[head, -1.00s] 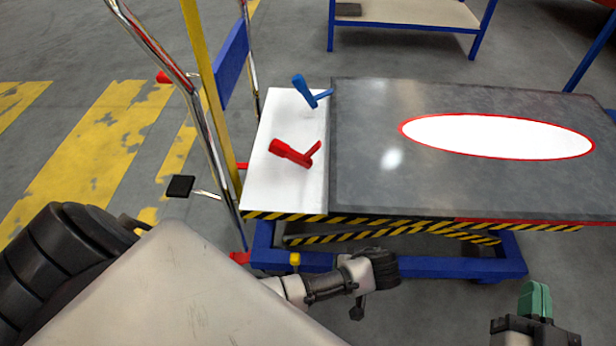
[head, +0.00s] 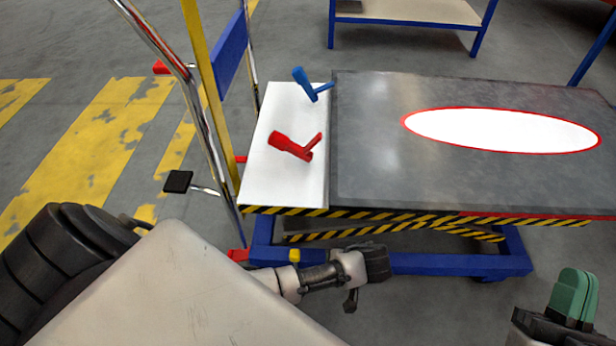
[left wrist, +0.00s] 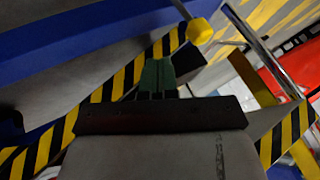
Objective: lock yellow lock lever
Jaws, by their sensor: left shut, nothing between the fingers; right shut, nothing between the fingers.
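The yellow lock lever (head: 294,255) shows as a small yellow knob low on the near left side of the cart, by the blue frame. In the left wrist view its yellow knob (left wrist: 199,31) sits on a thin stem, beyond and right of my left fingertips. My left gripper (left wrist: 157,68) has its green fingers shut and empty; they appear apart from the knob. In the head view I cannot make out the left fingers. My right gripper (head: 573,292) is at the lower right, its green fingers shut and empty, well away from the lever.
The lift cart has a blue frame (head: 430,264), striped edges and a grey top (head: 370,185). A red lever (head: 288,144) and a blue lever (head: 304,83) stand on its white plate (head: 262,184). A chrome rail (head: 205,125) rises at the left.

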